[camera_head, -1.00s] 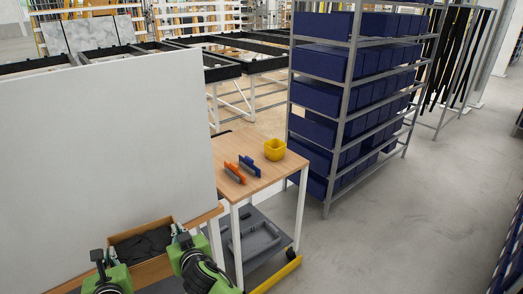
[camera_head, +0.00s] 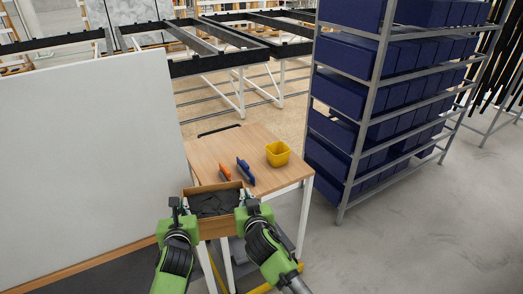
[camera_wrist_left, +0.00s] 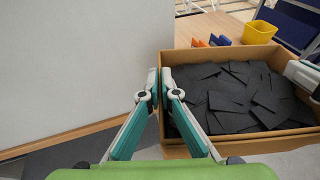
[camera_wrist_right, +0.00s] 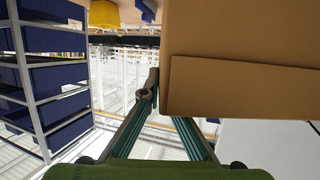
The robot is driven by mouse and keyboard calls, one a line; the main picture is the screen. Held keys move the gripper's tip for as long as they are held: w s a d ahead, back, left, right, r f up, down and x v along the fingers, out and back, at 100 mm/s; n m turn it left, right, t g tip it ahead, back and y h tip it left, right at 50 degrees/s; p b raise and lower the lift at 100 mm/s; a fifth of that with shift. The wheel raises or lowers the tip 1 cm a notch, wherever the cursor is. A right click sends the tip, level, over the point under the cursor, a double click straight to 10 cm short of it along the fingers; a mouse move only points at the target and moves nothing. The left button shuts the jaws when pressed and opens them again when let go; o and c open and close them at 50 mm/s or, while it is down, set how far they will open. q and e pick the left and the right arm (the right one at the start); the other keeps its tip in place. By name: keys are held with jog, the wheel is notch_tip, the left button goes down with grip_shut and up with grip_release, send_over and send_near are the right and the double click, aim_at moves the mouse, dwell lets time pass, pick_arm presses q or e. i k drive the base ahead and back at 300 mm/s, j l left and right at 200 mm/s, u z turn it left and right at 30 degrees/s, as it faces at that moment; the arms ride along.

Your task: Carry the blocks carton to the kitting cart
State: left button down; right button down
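The blocks carton (camera_head: 215,229) is an open brown box of thin dark grey pieces (camera_head: 212,203). In the head view it is level in front of the near left edge of the wood-topped kitting cart (camera_head: 222,153); I cannot tell whether it touches the cart. My left gripper (camera_head: 181,205) is shut on its left wall, as the left wrist view (camera_wrist_left: 159,80) shows. My right gripper (camera_head: 243,204) is at its right wall and appears shut on it; in the right wrist view the carton (camera_wrist_right: 240,90) hides one finger.
An orange-handled tool (camera_head: 225,172), a blue-handled tool (camera_head: 245,170) and a yellow bin (camera_head: 278,153) stand on the cart. Its near left top looks bare. A large pale panel (camera_head: 80,170) stands left. A rack of blue bins (camera_head: 370,95) stands right, with open floor before it.

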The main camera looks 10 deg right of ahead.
aim_at(237, 149)
jog(key=i+l, duration=0.3)
jog(key=i+l+u, duration=0.1)
jog(key=i+l, duration=0.2)
jog(key=l, duration=0.2)
jog(key=i+l+u, duration=0.4)
jog(key=i+l, duration=0.25)
jog(key=i, duration=0.15)
jog(key=i+l, duration=0.15)
jog(key=l, duration=0.2)
jog(key=i+l, duration=0.15)
jog(key=l, duration=0.15)
